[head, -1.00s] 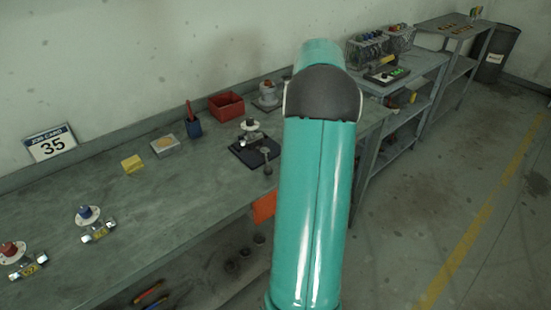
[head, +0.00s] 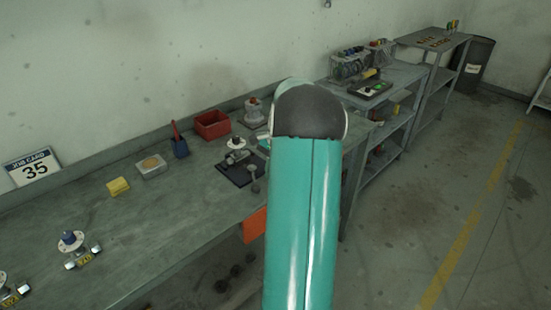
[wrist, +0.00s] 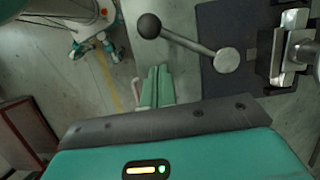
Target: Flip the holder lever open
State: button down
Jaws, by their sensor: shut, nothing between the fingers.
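In the head view the lever (head: 254,180) is small, at the front right edge of the dark plate (head: 232,173) on the bench. A metal valve part (wrist: 296,50) sits on the plate, at the right of the wrist view. My gripper (wrist: 157,70) is shut and empty; its green fingers show below the lever knob, apart from it in the picture. In the head view my arm hides the gripper.
Shelving (head: 385,120) is at right, with open floor (head: 430,210) in front.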

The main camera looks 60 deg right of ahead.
jog(key=shift+w+a+f, duration=0.1)
jog(key=shift+w+a, duration=0.05)
jog(key=shift+a, duration=0.5)
jog(key=shift+w+a+f, duration=0.1)
jog(key=shift+a, duration=0.55)
jog(key=shift+w+a+m, duration=0.25)
jog(key=shift+a+m, duration=0.15)
jog(key=shift+w+a+m+t, duration=0.45)
jog(key=shift+a+m, duration=0.2)
jog(key=shift+m, duration=0.35)
jog(key=shift+w+a+m+t+h, duration=0.3)
jog(key=shift+w+a+m, duration=0.2)
jog(key=shift+m, duration=0.4)
jog(key=w+m, duration=0.1)
jog(key=a+m, duration=0.1)
jog(key=shift+w+m+t+h, duration=0.25)
jog(key=shift+w+m+h, duration=0.05)
jog(key=shift+w, duration=0.1)
jog(key=w+m, duration=0.2)
jog(key=m, duration=0.1)
jog(key=shift+w+a+h, duration=0.1)
jog(key=shift+a+h, duration=0.3)
jog(key=shift+w, duration=0.55)
